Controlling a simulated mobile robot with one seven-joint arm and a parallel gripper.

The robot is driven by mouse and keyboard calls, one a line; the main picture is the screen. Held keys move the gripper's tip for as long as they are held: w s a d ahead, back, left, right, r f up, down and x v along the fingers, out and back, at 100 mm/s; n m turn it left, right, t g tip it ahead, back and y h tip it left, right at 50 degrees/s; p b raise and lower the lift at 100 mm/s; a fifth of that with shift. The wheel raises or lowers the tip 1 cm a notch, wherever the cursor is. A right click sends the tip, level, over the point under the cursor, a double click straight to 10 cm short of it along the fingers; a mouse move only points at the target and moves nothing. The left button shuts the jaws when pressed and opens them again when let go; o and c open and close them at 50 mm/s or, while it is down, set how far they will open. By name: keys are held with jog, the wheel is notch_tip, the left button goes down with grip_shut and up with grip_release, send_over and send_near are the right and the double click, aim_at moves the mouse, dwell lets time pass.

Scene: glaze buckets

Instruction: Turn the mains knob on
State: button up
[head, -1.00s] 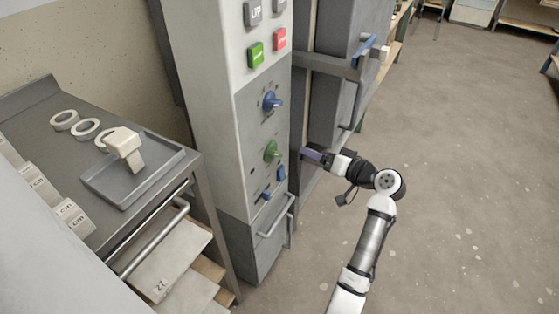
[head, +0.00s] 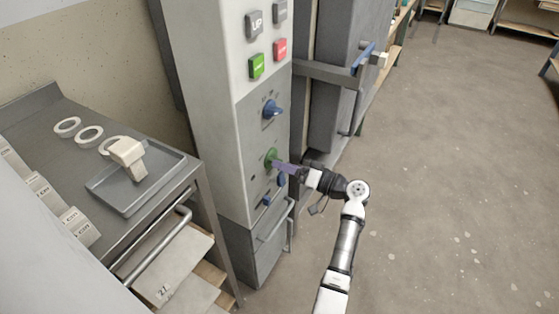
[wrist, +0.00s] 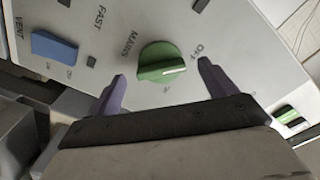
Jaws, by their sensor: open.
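The green mains knob (head: 271,157) is on the front of the tall grey control panel, below a blue knob (head: 270,109). In the wrist view the mains knob (wrist: 158,60) sits beside the word MAINS. Its white line points right, toward the side with the OFF label (wrist: 199,49). My gripper (head: 283,166) is at the panel, close to the green knob. In the wrist view my gripper (wrist: 161,72) is open, with one purple finger on each side of the knob. I cannot tell whether a finger touches it.
A blue switch (wrist: 54,46) marked VENT is left in the wrist view. UP, green and red buttons (head: 257,66) are higher on the panel. A panel handle (head: 275,225) sticks out below. A steel bench with a grey tray (head: 125,205) stands left. The floor right is clear.

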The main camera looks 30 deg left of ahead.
jog(key=shift+a, duration=1.5)
jog(key=shift+c, duration=0.3)
jog(key=c, duration=0.9)
